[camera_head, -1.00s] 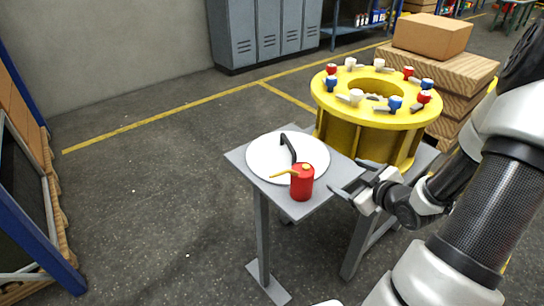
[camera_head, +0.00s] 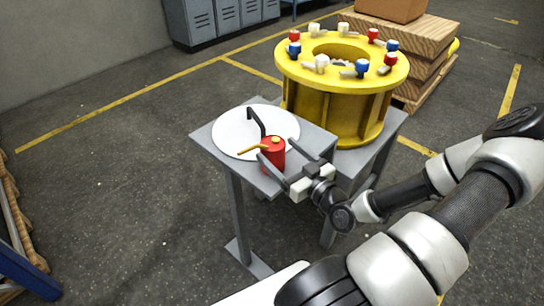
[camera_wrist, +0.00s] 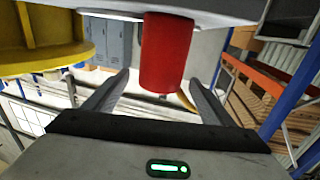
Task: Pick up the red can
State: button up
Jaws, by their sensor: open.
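The red can (camera_head: 273,153) with a yellow spout stands upright near the front corner of the small grey table (camera_head: 212,131). My gripper (camera_head: 281,156) is open, with its two fingers reaching toward the can from the right. In the head view one finger lies in front of the can and the other beyond it. In the wrist view the red can (camera_wrist: 166,52) appears between the fingers (camera_wrist: 153,92), with space on both sides. Whether a finger touches the can is not clear.
A white round plate (camera_head: 236,130) with a dark bent handle lies beside the can. A yellow ring-shaped stand (camera_head: 340,100) with red, white and blue pieces is behind the gripper. A wooden pallet stack (camera_head: 425,50) with a box is at the back right.

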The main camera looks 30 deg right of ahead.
aim_at(265, 139)
jog(key=w, duration=0.5)
jog(key=w+a, duration=0.1)
jog(key=w, duration=0.1)
jog(key=shift+w+a+f+b, duration=0.1)
jog(key=shift+w+f+b, duration=0.05)
jog(key=shift+w+b, duration=0.15)
jog(key=shift+s, duration=0.1)
jog(key=shift+c, duration=0.3)
jog(key=c, duration=1.2)
